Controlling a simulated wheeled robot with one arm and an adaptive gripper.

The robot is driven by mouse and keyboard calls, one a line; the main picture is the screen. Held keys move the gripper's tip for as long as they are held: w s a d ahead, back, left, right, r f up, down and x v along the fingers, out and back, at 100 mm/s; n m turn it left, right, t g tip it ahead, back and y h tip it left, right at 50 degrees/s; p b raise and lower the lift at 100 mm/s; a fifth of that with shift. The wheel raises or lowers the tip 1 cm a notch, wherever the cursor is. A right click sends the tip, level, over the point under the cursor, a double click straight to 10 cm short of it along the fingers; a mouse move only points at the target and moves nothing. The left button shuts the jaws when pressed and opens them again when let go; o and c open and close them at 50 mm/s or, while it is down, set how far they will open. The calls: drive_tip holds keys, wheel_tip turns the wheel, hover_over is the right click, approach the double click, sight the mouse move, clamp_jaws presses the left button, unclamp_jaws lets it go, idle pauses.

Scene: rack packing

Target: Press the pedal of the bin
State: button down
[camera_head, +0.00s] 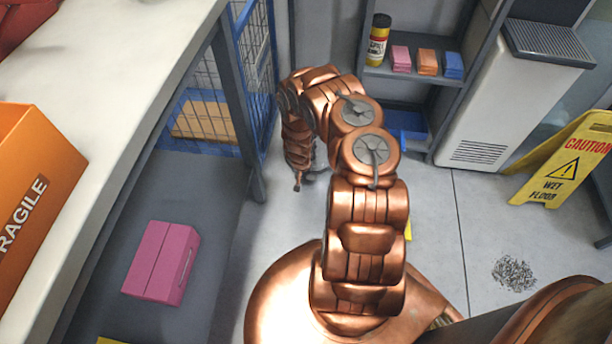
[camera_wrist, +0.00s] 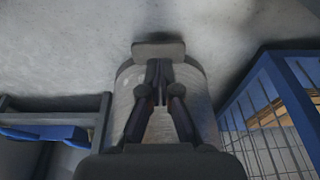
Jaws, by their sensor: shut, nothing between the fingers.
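The bin (camera_wrist: 126,82) is a round metallic cylinder in the middle of the wrist view, largely covered by my gripper. Its pedal (camera_wrist: 158,48) is a dark grey plate sticking out at the bin's base over the floor. My gripper (camera_wrist: 158,75) is shut and empty, and its fingertips overlap the pedal's near edge in the picture. I cannot tell whether they touch it. In the head view my gripper (camera_head: 297,184) points down near the floor, and a small grey part of the bin (camera_head: 320,160) shows beside it, mostly hidden by my arm.
A blue wire cage (camera_wrist: 268,112) stands close on the right in the wrist view. A grey shelf rack (camera_wrist: 55,117) with blue items stands on the left. In the head view, a yellow wet floor sign (camera_head: 566,160) and a white cabinet (camera_head: 505,95) stand right; floor between is mostly clear.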

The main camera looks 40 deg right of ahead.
drive_tip(key=shift+v, duration=1.05)
drive_tip(key=shift+s, duration=0.2)
drive_tip(key=shift+r, duration=0.1)
